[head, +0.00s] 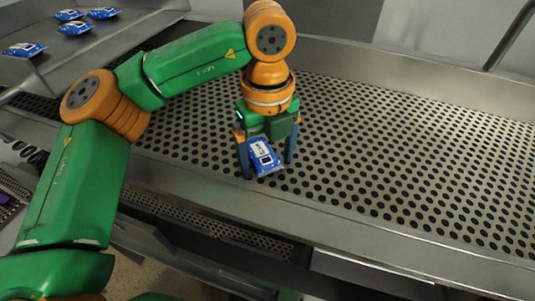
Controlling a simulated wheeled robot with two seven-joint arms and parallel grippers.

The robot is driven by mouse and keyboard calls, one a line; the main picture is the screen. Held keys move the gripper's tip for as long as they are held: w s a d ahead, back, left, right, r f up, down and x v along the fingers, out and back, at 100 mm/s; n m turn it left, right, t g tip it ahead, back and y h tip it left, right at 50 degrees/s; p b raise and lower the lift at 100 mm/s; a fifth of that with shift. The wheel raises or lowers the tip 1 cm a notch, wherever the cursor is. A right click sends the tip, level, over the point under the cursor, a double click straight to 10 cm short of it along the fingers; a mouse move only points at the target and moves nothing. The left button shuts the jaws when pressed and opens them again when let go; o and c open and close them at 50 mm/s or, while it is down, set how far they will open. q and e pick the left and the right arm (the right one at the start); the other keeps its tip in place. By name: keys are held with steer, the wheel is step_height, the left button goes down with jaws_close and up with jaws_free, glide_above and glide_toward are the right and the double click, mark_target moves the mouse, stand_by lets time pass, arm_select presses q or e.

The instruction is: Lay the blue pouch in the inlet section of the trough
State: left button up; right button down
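The blue pouch (264,158), with a white and dark label, is between the fingers of my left gripper (267,169), over the near part of the perforated metal trough (400,158). The two blue fingers stand wide apart, one on each side of the pouch. A narrow gap seems to show between the pouch and the right finger; contact at the left finger is unclear. The pouch is slanted and looks to be at the trough floor. The gripper points down. My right gripper is not in view. No marking shows which section is the inlet.
Several other blue pouches (76,28) lie on a metal surface (110,40) at the upper left. The trough has raised metal walls along its far and near sides. Its perforated floor is clear to the right of my gripper. A dark bar (508,36) rises at the upper right.

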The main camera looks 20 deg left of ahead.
mark_target(268, 161)
arm_select(q)
steer(key=shift+r, duration=0.25)
step_height(268, 161, up, 6)
steer(key=shift+w+f, duration=0.1)
step_height(268, 161, up, 6)
steer(key=p, duration=0.2)
steer(key=shift+p, duration=0.3)
steer(key=shift+f, duration=0.1)
